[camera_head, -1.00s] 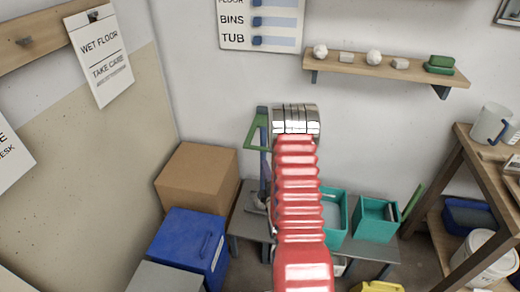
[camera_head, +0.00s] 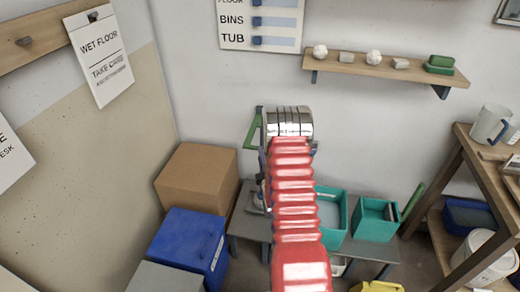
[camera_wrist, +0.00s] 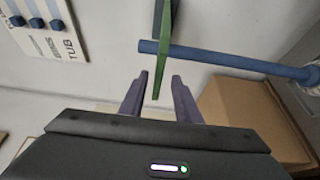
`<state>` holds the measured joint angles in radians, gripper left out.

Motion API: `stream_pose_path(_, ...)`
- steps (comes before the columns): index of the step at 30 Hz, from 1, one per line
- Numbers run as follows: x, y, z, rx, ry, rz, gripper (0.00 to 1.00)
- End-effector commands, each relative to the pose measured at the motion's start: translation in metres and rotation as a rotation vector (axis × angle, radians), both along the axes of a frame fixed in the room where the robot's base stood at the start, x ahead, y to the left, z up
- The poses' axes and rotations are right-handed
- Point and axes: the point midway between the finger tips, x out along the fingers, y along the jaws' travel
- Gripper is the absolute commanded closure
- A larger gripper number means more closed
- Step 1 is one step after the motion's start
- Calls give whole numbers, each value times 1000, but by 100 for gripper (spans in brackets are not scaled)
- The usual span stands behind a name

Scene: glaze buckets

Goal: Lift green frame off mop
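The green frame (camera_head: 251,133) is a thin angled piece near the top of the mop in the head view, partly hidden by my arm. In the wrist view the green frame (camera_wrist: 165,38) reaches down past the end of the mop's blue handle (camera_wrist: 225,59). My gripper (camera_wrist: 160,75) is open, its two purple fingers apart. The lower tip of the frame shows between them, with gaps on both sides; I see no grip on it. In the head view my gripper is hidden behind my arm, and most of the mop handle is covered too.
A cardboard box (camera_head: 197,180) and a blue bin (camera_head: 188,240) stand left of the mop. A grey bench (camera_head: 245,228) carries teal tubs (camera_head: 375,220) to the right. A wall shelf (camera_head: 380,67) and wooden rack (camera_head: 447,190) are further right. A wall sign (camera_head: 260,25) hangs above.

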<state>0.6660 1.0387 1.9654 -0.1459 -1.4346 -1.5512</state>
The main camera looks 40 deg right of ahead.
Motion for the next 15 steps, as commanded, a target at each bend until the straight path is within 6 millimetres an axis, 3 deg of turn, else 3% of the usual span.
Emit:
stream_pose_path(9,37,-21,0,1,0,1,70)
stream_pose_path(15,48,-27,0,1,0,1,70)
